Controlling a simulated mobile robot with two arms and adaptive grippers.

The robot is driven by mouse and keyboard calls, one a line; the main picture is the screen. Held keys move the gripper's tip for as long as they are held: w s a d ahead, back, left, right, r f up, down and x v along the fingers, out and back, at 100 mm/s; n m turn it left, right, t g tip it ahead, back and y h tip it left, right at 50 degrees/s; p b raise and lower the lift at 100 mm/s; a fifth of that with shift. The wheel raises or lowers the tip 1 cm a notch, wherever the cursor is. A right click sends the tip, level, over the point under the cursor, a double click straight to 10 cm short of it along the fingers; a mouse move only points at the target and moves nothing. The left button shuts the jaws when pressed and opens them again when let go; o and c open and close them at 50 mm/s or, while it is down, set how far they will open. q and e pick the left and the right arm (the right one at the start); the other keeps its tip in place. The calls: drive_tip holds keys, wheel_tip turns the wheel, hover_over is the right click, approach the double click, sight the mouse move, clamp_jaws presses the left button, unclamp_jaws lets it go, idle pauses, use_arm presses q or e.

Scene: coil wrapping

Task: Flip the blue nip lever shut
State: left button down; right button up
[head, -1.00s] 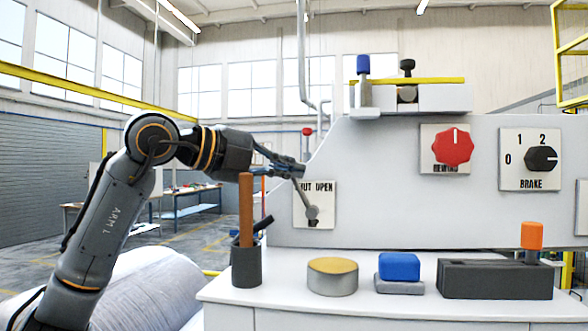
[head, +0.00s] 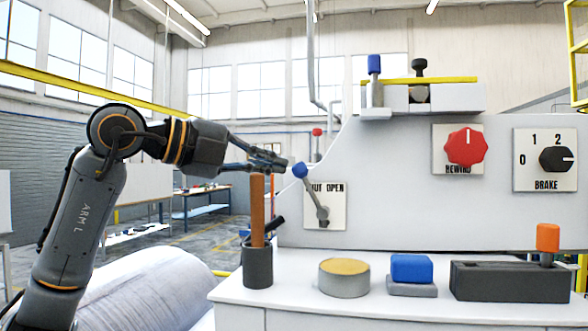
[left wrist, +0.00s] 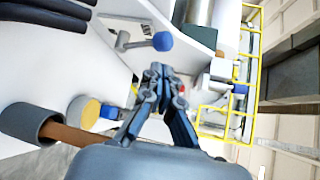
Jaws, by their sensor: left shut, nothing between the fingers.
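The blue-knobbed lever (head: 300,171) is on the plate marked SHUT and OPEN (head: 338,212) on the machine's front. It leans to the left, toward the SHUT side, and the first letter of that word is hidden. Its blue knob also shows in the left wrist view (left wrist: 163,41). My left gripper (head: 286,163) is shut and empty just left of the knob. In the left wrist view its closed fingers (left wrist: 165,76) are below the knob, with a small gap. My right gripper is not in view.
On the ledge stand a dark cup (head: 258,268) with a brown stick, a tan-topped round tin (head: 344,279), a blue block (head: 411,268) and a dark box (head: 510,282). A red knob (head: 466,147) and a brake dial (head: 556,159) are to the right. A blue-capped post (head: 374,66) stands on top.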

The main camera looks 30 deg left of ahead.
use_arm(q)
drive_tip(key=v, duration=0.6)
drive_tip(key=shift+s, duration=0.35)
